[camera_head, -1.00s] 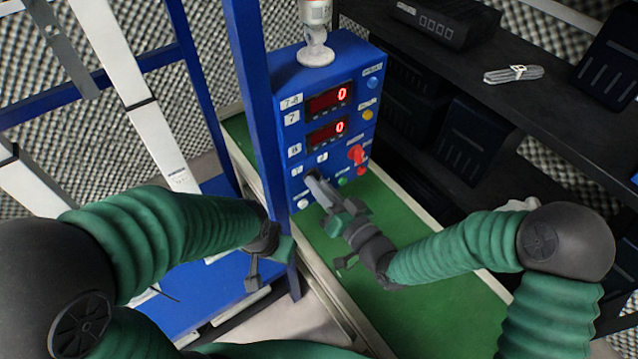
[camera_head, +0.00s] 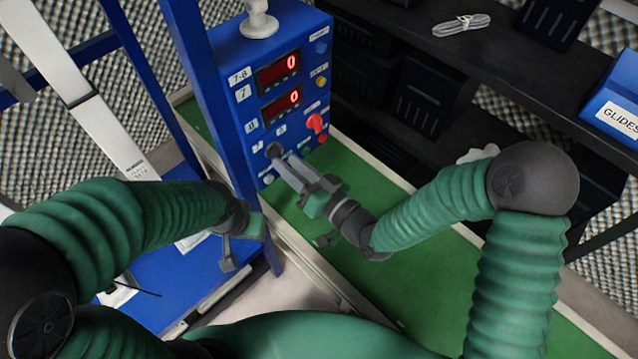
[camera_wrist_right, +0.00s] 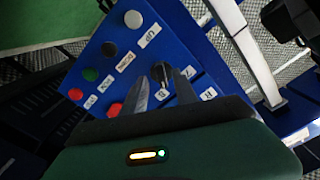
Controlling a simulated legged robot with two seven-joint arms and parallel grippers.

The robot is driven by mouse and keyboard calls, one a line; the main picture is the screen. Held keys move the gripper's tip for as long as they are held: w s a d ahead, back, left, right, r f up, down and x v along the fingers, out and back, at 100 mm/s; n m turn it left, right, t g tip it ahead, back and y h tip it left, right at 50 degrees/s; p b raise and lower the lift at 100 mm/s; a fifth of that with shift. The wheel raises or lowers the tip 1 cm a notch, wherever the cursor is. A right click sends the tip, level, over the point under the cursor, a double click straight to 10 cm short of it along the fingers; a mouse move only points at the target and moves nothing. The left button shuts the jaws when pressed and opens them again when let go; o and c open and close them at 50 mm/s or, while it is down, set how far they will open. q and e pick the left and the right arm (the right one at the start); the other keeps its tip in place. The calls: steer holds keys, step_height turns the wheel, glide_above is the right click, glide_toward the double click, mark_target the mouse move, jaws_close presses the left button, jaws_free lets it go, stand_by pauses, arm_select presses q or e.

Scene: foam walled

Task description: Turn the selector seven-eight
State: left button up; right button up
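The blue control box (camera_head: 240,120) stands on the green surface, with two red displays that each read 0. The black selector knob (camera_head: 274,150) is low on its front face, near small labels. In the right wrist view the knob (camera_wrist_right: 161,72) sits between labels that look like 7 and 8. My right gripper (camera_head: 285,165) reaches the box's lower front. In the wrist view its two fingers (camera_wrist_right: 162,85) are apart, one on each side of the knob; I cannot tell whether they touch it. My left gripper (camera_head: 240,240) hangs left of the green surface, away from the box; its finger opening is unclear.
A red knob (camera_head: 315,123) is right of the selector, with small coloured buttons around it. A blue post (camera_head: 205,90) stands close left of the box. A dark shelf (camera_head: 400,40) with black bins is behind at right. The green surface (camera_head: 400,280) is clear in front.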

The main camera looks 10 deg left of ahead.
steer(key=p+v, duration=0.7)
steer(key=v, duration=0.7)
steer(key=shift+w, duration=0.1)
